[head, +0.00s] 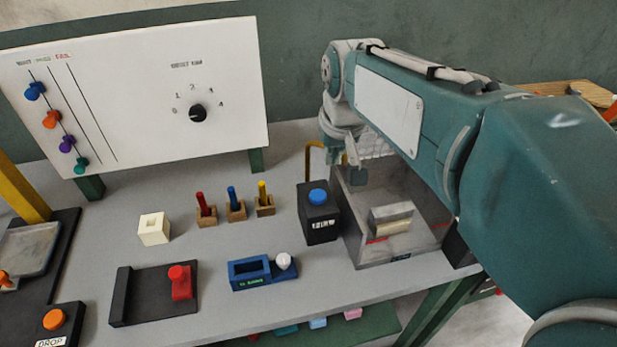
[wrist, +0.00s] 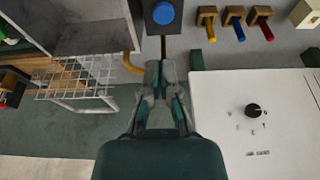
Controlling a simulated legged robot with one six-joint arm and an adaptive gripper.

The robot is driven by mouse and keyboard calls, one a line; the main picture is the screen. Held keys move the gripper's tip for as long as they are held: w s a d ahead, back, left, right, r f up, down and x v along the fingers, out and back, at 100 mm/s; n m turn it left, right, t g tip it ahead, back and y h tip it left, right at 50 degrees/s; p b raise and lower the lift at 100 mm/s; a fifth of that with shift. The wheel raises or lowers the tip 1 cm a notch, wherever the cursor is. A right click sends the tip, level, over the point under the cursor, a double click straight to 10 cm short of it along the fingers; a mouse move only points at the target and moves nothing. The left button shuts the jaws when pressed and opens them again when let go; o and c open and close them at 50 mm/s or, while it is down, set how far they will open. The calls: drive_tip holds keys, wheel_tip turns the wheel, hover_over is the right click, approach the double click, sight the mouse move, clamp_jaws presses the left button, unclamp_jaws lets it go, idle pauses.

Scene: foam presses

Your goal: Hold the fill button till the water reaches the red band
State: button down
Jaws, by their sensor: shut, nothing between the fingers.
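The fill button is a blue round cap (head: 318,196) on a black box with a white label, left of the tank. It also shows in the wrist view (wrist: 163,13), just beyond my fingertips. The clear-walled tank (head: 375,258) has red marks low on its walls and a pale block inside. I cannot make out a water level. My gripper (head: 357,176) is shut and empty, near the tank's back left corner, behind and to the right of the button and apart from it. In the wrist view my gripper (wrist: 162,70) points toward the button box.
A yellow bent pipe (head: 308,160) rises behind the button box. Red, blue and yellow pegs (head: 233,200) stand left of it. A blue fixture (head: 250,272) sits in front. A white panel with a dial (head: 198,112) stands at the back. A wire basket (wrist: 75,80) shows in the wrist view.

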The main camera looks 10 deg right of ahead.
sight(318, 193)
drive_tip(key=w, duration=0.3)
drive_tip(key=shift+w+a+f, duration=0.15)
drive_tip(key=shift+w+a, duration=0.05)
drive_tip(key=shift+a, duration=0.05)
drive_tip(key=x, duration=0.4)
drive_tip(key=s+x, duration=0.1)
drive_tip(key=x, duration=0.7)
drive_tip(key=shift+f, duration=1.15)
